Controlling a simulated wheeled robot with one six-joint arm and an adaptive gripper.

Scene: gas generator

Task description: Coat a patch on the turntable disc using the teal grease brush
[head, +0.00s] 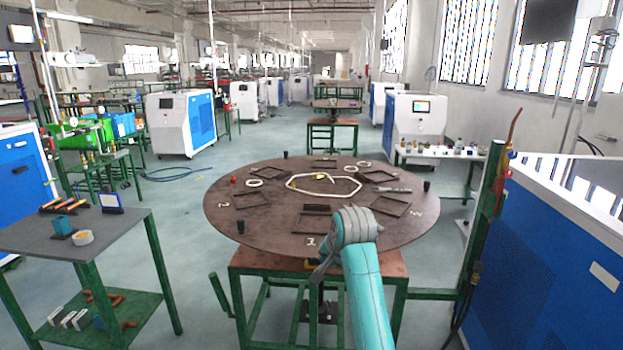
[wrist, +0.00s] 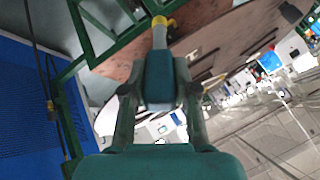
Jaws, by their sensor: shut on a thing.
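The turntable disc (head: 262,222) is a large round brown plate on a green-legged stand. Its surface also shows in the wrist view (wrist: 215,30). My gripper (wrist: 160,100) is shut on the teal grease brush (wrist: 160,72), with one finger on each side of the teal handle. The brush has a grey neck and a yellow tip that points away from the gripper. The tip appears against the disc's edge region in the wrist view; I cannot tell whether it touches. In the head view my arm reaches the disc's near edge, and the brush is mostly hidden there.
The disc carries several dark square frames (head: 388,205), dark cups (head: 427,186), white rings (head: 254,183) and a white polygon outline (head: 291,185). A grey side table (head: 30,232) stands left. A blue and white machine (head: 560,240) and green post (head: 486,215) are close right.

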